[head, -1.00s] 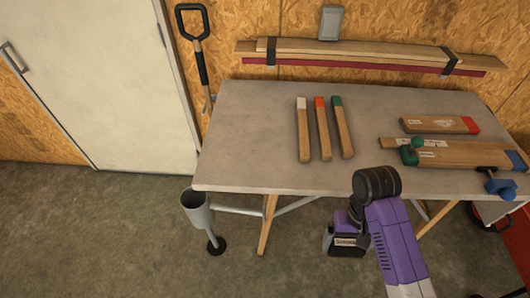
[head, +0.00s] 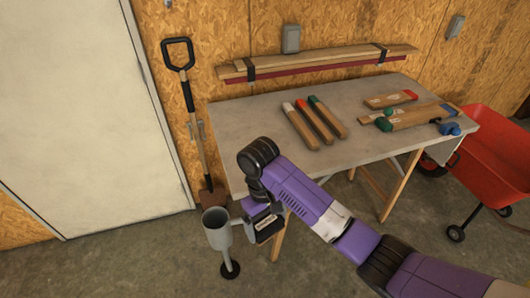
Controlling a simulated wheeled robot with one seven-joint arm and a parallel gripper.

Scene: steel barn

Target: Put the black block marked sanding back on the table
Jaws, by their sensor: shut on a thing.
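The black block (head: 268,231) with a pale label is held in my gripper (head: 262,212), which is shut on it. The label is too small to read clearly now. The block hangs below the tabletop height in the picture, by the near left edge of the grey table (head: 235,135). My wrist and purple arm hide part of that edge and of the gripper's fingers. The left part of the tabletop is bare.
Three wooden sticks with white, red and green ends (head: 314,122) lie mid-table. Boards with clamps (head: 410,117) lie at the right. A grey cup-shaped stand (head: 217,237) is just left of the block. A shovel (head: 188,110) leans behind; a red wheelbarrow (head: 495,150) stands right.

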